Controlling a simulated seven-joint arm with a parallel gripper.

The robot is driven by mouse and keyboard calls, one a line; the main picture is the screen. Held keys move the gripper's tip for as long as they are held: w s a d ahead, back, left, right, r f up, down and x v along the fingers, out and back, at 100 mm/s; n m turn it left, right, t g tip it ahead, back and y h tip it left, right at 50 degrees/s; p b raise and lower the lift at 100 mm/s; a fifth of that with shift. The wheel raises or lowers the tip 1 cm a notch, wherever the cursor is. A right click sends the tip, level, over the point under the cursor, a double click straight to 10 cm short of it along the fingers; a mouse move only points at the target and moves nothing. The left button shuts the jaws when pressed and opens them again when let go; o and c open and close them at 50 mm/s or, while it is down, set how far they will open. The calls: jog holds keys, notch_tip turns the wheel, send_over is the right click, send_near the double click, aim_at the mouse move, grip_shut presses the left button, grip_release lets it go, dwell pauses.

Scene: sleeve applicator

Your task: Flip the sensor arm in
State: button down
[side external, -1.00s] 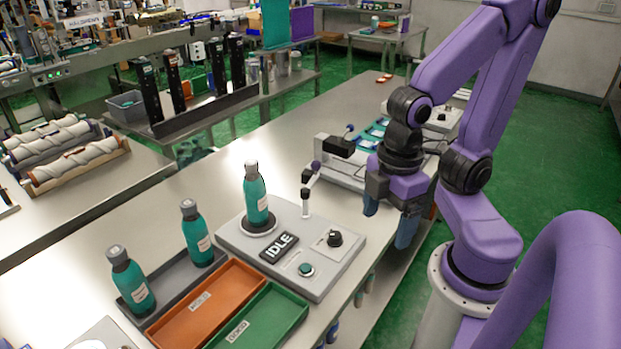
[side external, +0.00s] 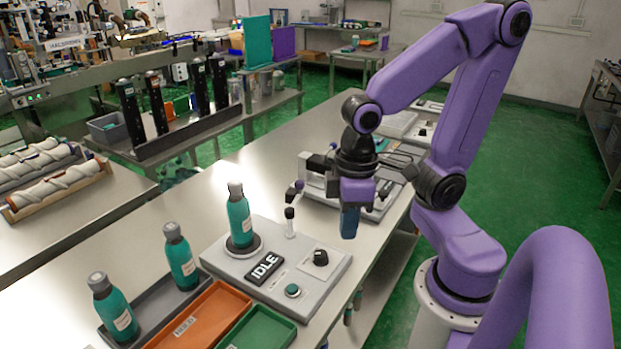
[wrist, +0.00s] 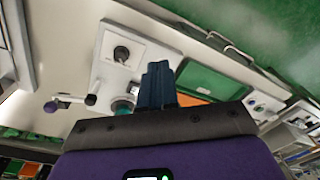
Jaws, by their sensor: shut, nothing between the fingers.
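The sensor arm (side external: 291,213) is a short light post with a black head and a dark purple knob. It stands on the grey applicator base behind the IDLE sign (side external: 264,267), swung out away from the teal bottle (side external: 238,217). The bottle stands upright on the round pad. In the wrist view the sensor arm (wrist: 70,101) shows at left, its knob at the far end. My gripper (side external: 349,223) has its blue fingers together, empty, pointing down right of the sensor arm and apart from it. The fingers (wrist: 158,85) also show in the wrist view.
The base carries a black dial (side external: 320,257) and a teal button (side external: 292,290). Two more bottles stand in a grey tray at left, beside an orange tray (side external: 203,315) and a green tray (side external: 258,329). Another grey fixture (side external: 315,180) stands behind the sensor arm.

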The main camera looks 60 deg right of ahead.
jog(key=w+d+r+m+t, duration=0.1)
jog(key=w+d+m, duration=0.3)
jog(key=m, duration=0.5)
jog(key=w+d+r+m+y, duration=0.1)
jog(key=w+d+m, duration=0.1)
jog(key=w+m, duration=0.5)
jog(key=w+d+r+m+t, duration=0.1)
jog(key=w+d+m, duration=0.15)
jog(key=m, duration=0.75)
jog(key=s+d+r+m+t+h, duration=0.1)
jog(key=d+m, duration=0.7)
jog(key=m, duration=0.8)
jog(key=shift+s+r, duration=0.8)
jog(key=shift+s, duration=0.1)
jog(key=shift+f, duration=0.1)
send_near(292, 195)
jog(key=shift+s+d+f, duration=0.25)
jog(key=shift+s+f, duration=0.05)
jog(key=shift+f, duration=0.35)
jog(key=shift+s+d+f, duration=0.25)
jog(key=shift+s+f, duration=0.1)
jog(key=shift+f, duration=0.3)
jog(key=shift+s+d+f, duration=0.25)
jog(key=shift+s+f, duration=0.05)
jog(key=shift+f, duration=0.3)
